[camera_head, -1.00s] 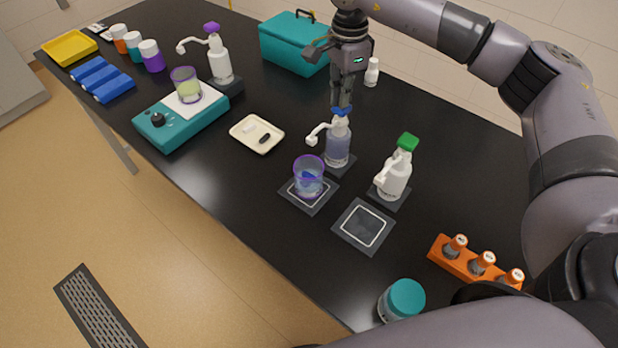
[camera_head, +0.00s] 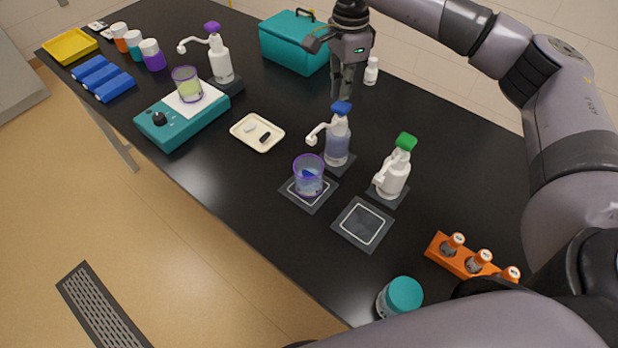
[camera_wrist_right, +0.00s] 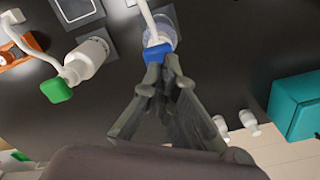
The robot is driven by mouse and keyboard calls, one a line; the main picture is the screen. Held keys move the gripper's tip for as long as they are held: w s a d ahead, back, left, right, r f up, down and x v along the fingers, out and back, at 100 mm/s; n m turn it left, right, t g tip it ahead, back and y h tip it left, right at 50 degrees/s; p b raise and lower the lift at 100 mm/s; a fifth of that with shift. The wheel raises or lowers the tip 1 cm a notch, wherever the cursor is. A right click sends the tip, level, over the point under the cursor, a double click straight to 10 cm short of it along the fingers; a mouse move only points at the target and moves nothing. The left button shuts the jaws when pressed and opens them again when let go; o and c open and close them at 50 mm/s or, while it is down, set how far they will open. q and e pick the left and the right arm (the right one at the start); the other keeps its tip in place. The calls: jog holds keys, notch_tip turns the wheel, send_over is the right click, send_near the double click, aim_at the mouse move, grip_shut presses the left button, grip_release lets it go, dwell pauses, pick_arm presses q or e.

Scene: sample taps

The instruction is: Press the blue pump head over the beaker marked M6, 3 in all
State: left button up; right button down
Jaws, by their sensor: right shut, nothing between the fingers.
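The pump bottle with the blue pump head (camera_head: 342,107) stands upright on a dark pad, its white spout pointing left over a purple-rimmed beaker (camera_head: 309,180). The beaker holds bluish liquid and stands on a white-outlined pad; its marking is not readable. My right gripper (camera_head: 342,96) is shut and empty, pointing down just above the blue head. In the right wrist view its fingertips (camera_wrist_right: 162,68) appear right beside the blue head (camera_wrist_right: 158,53); I cannot tell whether they touch. My left gripper is not in view.
A green-headed pump bottle (camera_head: 393,173) stands close to the right, with an empty pad (camera_head: 363,224) before it. A purple-headed pump (camera_head: 219,60) and teal stirrer (camera_head: 165,130) with a beaker are at left. A shallow tray (camera_head: 257,133), teal box (camera_head: 291,45) and orange rack (camera_head: 462,262) are around.

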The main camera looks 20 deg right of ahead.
notch_tip(320, 180, up, 6)
jog(key=p, duration=0.3)
jog(key=shift+f, duration=0.15)
dwell(0.5)
